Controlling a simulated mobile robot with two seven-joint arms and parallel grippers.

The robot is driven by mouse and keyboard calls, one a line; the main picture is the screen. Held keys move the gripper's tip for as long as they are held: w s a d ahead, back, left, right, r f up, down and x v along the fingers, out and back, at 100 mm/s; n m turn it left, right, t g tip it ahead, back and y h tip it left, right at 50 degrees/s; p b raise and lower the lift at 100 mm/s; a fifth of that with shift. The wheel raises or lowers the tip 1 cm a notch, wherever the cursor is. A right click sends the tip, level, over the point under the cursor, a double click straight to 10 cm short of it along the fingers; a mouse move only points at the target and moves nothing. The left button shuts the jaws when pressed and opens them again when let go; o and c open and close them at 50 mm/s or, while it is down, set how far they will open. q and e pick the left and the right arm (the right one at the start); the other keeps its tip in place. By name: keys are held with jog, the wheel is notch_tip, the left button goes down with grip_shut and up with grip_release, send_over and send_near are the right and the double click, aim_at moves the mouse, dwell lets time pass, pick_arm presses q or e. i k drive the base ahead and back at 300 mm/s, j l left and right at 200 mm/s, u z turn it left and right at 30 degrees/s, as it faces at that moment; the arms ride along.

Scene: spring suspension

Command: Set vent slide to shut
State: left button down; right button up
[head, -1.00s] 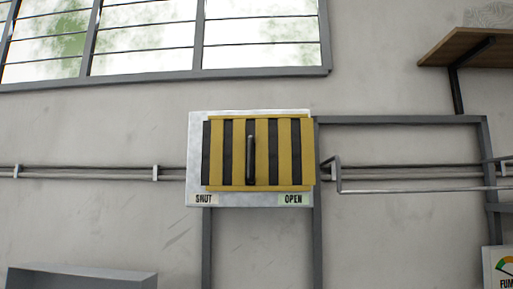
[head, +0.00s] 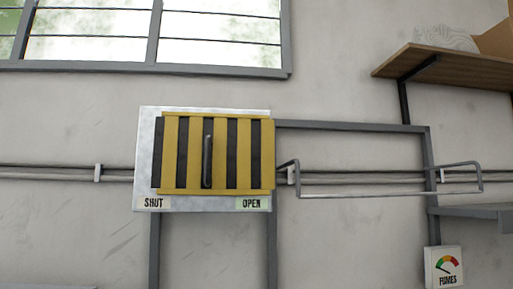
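The vent slide (head: 220,154) is a yellow and black striped panel with an upright dark handle (head: 207,161). It sits on a pale metal backing plate (head: 144,146) on the wall. The slide stands toward the right, over the plate's right edge, on the side of the green-tinted OPEN label (head: 251,203). A bare strip of plate shows at its left, above the SHUT label (head: 153,203). Neither of my grippers is in view, and nothing touches the handle.
A wire rack (head: 390,194) juts from the wall just right of the slide. A wooden shelf (head: 450,66) is at upper right, a fumes gauge (head: 444,267) at lower right. Pipes (head: 60,172) run along the wall. The wall in front of the slide is unobstructed.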

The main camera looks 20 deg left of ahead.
aim_at(196, 129)
jog(key=u, duration=0.75)
